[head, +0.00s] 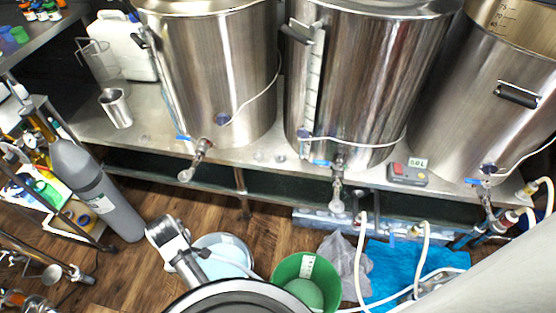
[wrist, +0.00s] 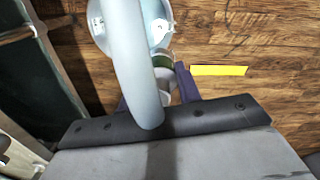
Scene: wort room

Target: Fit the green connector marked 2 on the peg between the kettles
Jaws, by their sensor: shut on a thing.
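My gripper (wrist: 158,90) shows in the wrist view with its dark purple fingers partly hidden behind a pale grey curved band. It is shut on a piece with a green part, which I take for the green connector (wrist: 164,60); its mark cannot be read. The wooden floor is behind it. In the head view my gripper and the connector cannot be made out. The left kettle (head: 205,75) and the middle kettle (head: 375,90) stand on a steel bench. Small clear fittings (head: 258,156) sit on the bench between them; I cannot tell whether one is the peg.
A third kettle (head: 490,100) stands at the right. Kettle taps jut over the bench front (head: 230,160). A controller (head: 408,172) sits near the edge. A green bucket (head: 288,270), a blue cloth (head: 395,262) and hoses crowd the floor. A grey cylinder (head: 95,190) stands left.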

